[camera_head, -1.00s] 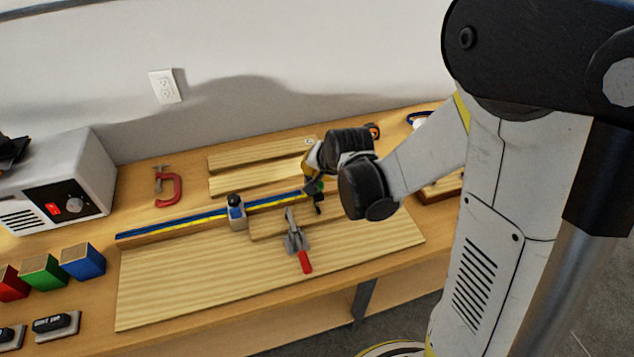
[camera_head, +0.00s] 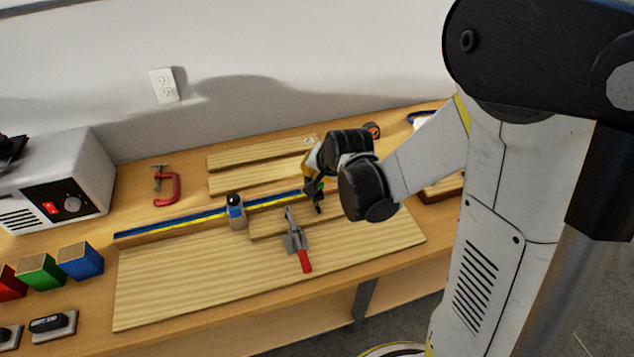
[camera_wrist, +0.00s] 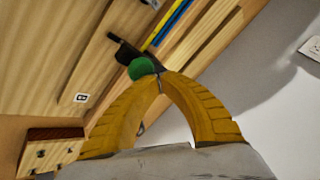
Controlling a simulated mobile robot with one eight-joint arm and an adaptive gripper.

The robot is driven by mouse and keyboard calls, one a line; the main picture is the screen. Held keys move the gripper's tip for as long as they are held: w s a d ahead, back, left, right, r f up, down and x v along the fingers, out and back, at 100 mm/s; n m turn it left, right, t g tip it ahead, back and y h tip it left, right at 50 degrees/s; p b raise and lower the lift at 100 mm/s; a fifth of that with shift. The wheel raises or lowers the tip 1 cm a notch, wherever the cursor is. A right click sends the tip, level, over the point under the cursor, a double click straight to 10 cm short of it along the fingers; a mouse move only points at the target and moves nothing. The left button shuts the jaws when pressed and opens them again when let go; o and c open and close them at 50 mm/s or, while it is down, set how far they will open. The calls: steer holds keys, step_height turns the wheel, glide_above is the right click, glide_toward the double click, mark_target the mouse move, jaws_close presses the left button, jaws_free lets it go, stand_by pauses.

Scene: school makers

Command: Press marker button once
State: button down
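My gripper's (camera_wrist: 160,80) two yellow fingers meet at their tips, with nothing seen between them. In the wrist view a round green button (camera_wrist: 142,68) on a black part (camera_wrist: 128,53) lies just beyond the fingertips. I cannot tell whether they touch it. I take it for the marker button; no label is readable. In the head view my gripper (camera_head: 314,192) points down at the right end of the blue and yellow rail (camera_head: 185,222), and hides most of the button.
A grey slider block (camera_head: 236,212) sits on the rail. A red-handled clamp (camera_head: 298,243) lies on the wooden board (camera_head: 180,285). Behind are loose planks (camera_head: 255,157) and a red C-clamp (camera_head: 166,188). Coloured blocks (camera_head: 80,261) and a grey machine (camera_head: 60,180) stand left.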

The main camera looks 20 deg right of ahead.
steer(key=shift+f+b, duration=0.6)
steer(key=shift+b, duration=0.05)
stand_by(0.6)
steer(key=shift+r, duration=0.1)
steer(key=shift+r+p, duration=0.85)
steer(key=shift+r, duration=0.15)
step_height(320, 180, up, 6)
steer(key=p, duration=0.4)
steer(key=shift+p, duration=0.3)
steer(key=shift+r, duration=0.1)
steer(key=s+r+n+b, duration=0.2)
steer(key=s+r+n, duration=0.1)
steer(key=s, duration=0.7)
steer(key=s+r+n+b, duration=0.2)
steer(key=s+r+n, duration=0.1)
steer(key=s, duration=0.8)
steer(key=shift+d+r+n+h, duration=0.2)
steer(key=shift+r+n+h, duration=0.15)
steer(key=shift+n, duration=0.55)
